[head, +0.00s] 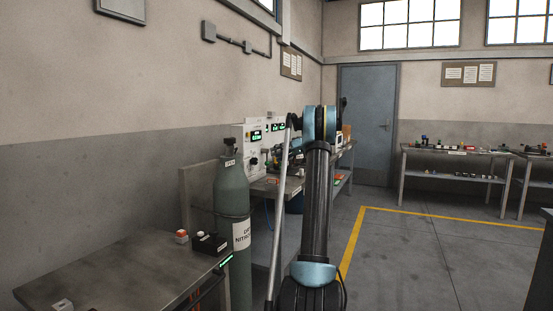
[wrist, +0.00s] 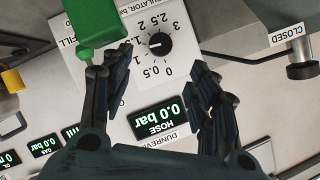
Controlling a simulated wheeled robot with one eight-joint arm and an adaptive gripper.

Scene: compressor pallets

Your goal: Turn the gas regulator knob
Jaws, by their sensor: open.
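The black regulator knob (wrist: 158,43) sits on a white panel in the wrist view, inside a dial marked 0 to 3 bar that appears upside down. Its exact pointer setting is hard to read. My gripper (wrist: 163,62) is open, with one dark finger to the left and one to the right of the knob's lower side. Nothing shows between the fingers, and I cannot tell whether they touch the panel. The hose display (wrist: 158,116) below the knob reads 0.0 bar.
A green block-shaped part (wrist: 96,20) is close to the left finger. A lever with a CLOSED label (wrist: 290,35) is at right. In the head view, a grey-green gas cylinder (head: 232,190) stands beside a metal table (head: 120,275).

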